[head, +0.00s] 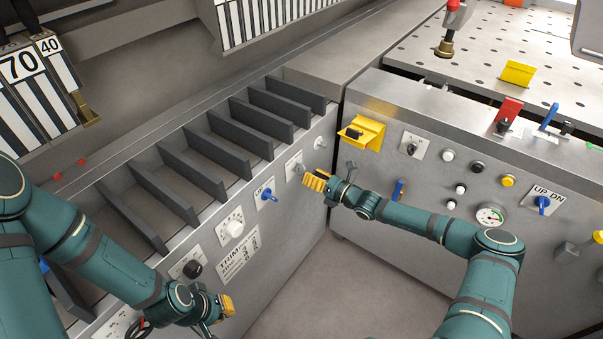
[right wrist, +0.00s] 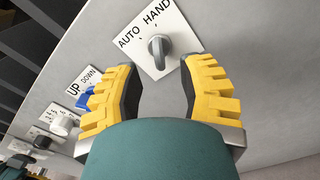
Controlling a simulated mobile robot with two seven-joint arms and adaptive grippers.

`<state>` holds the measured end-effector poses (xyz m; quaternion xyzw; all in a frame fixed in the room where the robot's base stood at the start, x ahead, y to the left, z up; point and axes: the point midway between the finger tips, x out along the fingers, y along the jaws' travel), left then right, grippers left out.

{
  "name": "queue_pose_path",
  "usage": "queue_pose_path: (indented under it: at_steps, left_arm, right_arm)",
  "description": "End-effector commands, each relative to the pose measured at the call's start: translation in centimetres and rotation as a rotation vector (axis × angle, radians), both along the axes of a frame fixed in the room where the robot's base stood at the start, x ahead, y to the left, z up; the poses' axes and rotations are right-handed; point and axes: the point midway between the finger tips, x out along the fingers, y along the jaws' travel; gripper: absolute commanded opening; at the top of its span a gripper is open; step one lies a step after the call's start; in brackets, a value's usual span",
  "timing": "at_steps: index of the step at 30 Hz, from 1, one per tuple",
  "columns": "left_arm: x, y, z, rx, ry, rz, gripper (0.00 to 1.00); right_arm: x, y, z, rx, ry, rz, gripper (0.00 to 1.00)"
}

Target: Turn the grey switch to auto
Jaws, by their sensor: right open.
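The grey switch (right wrist: 158,46) sits on a white square plate (right wrist: 150,32) marked AUTO and HAND in the right wrist view. I cannot tell for sure which mark its handle points to. In the head view the plate (head: 292,163) is on the left machine's front panel, near its right end. My right gripper (right wrist: 158,66) is open, its yellow-padded fingers either side of the switch's line and just short of it, apparently empty. It also shows in the head view (head: 316,181). My left gripper (head: 226,306) is low at the lower middle, its jaws partly hidden.
A blue UP/DOWN switch (head: 267,195), a white knob (head: 234,228) and a black knob (head: 193,269) run along the same panel. A white button (head: 320,170) is right of the grey switch. The right machine (head: 365,230) stands close beyond my right gripper.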

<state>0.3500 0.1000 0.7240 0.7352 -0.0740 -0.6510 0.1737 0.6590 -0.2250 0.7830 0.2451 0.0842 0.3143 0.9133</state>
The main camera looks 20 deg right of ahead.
Motion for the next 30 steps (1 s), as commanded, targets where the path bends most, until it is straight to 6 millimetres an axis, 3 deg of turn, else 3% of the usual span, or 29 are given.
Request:
queue_pose_path:
  at_steps: [9,20,24,30]
  left_arm:
    - [0.2,0.0,-0.9,0.000,-0.004,0.001,0.00]
    - [0.2,0.0,-0.9,0.001,-0.005,0.002,0.00]
    - [0.2,0.0,-0.9,0.001,-0.005,0.002,0.00]
    - [0.2,0.0,-0.9,0.001,-0.005,0.002,0.00]
  right_arm:
    - [3.0,2.4,0.0,0.000,0.000,0.001,0.39]
    - [3.3,2.6,0.0,-0.001,0.000,0.001,0.39]
    - [3.3,2.6,0.0,-0.001,0.000,0.001,0.00]
    - [3.3,2.6,0.0,-0.001,0.000,0.001,0.00]
